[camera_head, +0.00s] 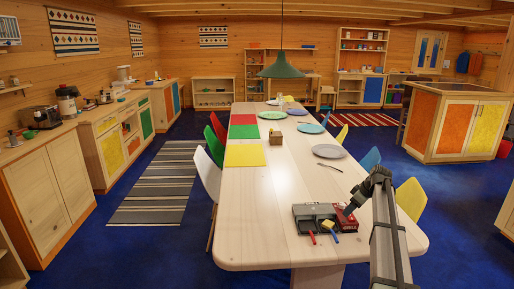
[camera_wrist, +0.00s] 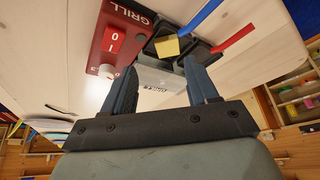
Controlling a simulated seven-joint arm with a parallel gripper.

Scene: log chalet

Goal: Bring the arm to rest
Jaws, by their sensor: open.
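My arm reaches in from the lower right in the head view and bends down at the wrist. My gripper (camera_wrist: 158,68) is open, with nothing between its fingers in the wrist view. In the head view it is over or beside the right end of the grill (camera_head: 302,226), a low grey and dark appliance on the table. The wrist view shows the red panel (camera_wrist: 117,38) marked "GRILL", with a switch and a knob. Small dark pans with a red and a blue handle (camera_wrist: 205,14) are at the grill, and a yellow piece (camera_wrist: 167,46) lies there. Any contact is unclear.
The long pale table (camera_head: 260,200) holds plates (camera_head: 328,151), coloured mats (camera_head: 244,155) and a small wooden holder (camera_head: 276,138). Chairs (camera_head: 411,199) line both sides. A green lamp (camera_head: 282,70) hangs above the far part. The table left of the grill is clear.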

